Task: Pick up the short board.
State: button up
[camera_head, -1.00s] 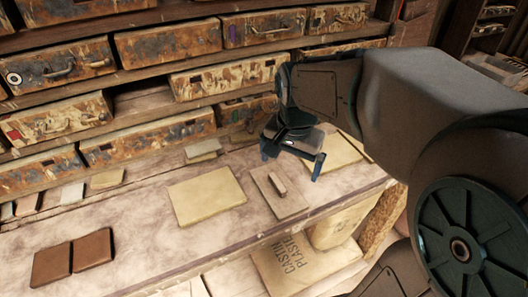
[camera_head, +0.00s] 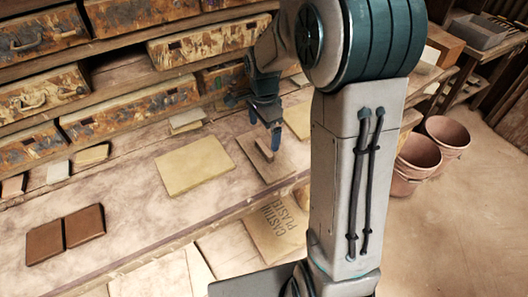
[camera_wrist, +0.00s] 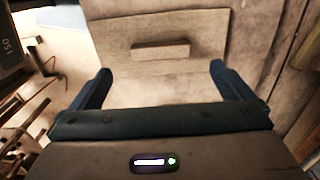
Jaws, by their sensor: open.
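A flat grey-brown board (camera_head: 272,174) with a small raised bar (camera_head: 264,150) across its middle lies on the dusty bench. I take it to be the short board. My gripper (camera_head: 264,128) is open and empty, just above and behind the bar in the head view. In the wrist view the board (camera_wrist: 190,28) and its bar (camera_wrist: 165,50) lie ahead of my open gripper (camera_wrist: 160,70), with the bar between the two fingers' lines. The fingers appear apart from the bar.
A larger yellowish board (camera_head: 195,165) lies to the left, and another pale board (camera_head: 299,118) behind to the right. Two brown tiles (camera_head: 84,225) lie at the front left. Stained drawers (camera_head: 130,106) line the back. Clay pots (camera_head: 446,136) stand right of the bench.

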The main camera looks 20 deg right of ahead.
aim_at(264, 147)
jog(key=shift+f+p, duration=0.65)
jog(key=shift+f, duration=2.45)
jog(key=c, duration=1.1)
jog(key=shift+r, duration=0.1)
